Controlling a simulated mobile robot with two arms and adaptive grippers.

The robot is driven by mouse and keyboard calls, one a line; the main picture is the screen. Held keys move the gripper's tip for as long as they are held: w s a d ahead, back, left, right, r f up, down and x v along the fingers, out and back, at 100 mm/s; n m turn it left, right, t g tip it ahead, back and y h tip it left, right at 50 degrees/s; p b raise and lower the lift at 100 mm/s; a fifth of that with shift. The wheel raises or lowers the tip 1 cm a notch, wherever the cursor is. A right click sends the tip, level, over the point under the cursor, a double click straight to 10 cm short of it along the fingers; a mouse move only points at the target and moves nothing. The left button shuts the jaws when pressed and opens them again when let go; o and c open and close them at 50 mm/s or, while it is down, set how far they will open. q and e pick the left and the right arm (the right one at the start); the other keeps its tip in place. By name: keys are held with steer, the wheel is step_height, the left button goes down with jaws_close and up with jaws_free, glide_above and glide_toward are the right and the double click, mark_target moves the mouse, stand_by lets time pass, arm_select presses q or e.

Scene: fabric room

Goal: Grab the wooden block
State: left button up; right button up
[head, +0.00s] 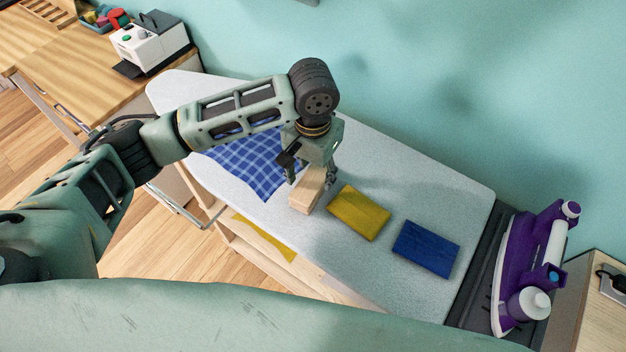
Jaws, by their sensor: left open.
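The wooden block (305,197) is a pale, light-brown piece lying on the grey ironing surface (400,165), between a blue checked cloth and a yellow folded cloth. My left gripper (310,185) points down over the block, with its fingers on either side of it. The gripper is open. The far end of the block is partly hidden by the gripper. I cannot tell whether the fingers touch the block. My right gripper is not in view.
The blue checked cloth (250,160) lies left of the block. The yellow folded cloth (359,212) and a dark blue folded cloth (426,248) lie right of it. A purple iron (525,262) stands at the right end. A white machine (148,45) stands on a wooden table, back left.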

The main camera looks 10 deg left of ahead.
mark_target(312, 180)
arm_select(q)
step_height(312, 180, down, 4)
steer(key=shift+w+a+r+p, duration=0.1)
steer(key=shift+w+p, duration=0.05)
steer(key=shift+p, duration=0.3)
steer(key=shift+f, duration=0.4)
steer(key=shift+c, duration=0.3)
steer(key=c, duration=0.9)
steer(key=shift+c, duration=1.3)
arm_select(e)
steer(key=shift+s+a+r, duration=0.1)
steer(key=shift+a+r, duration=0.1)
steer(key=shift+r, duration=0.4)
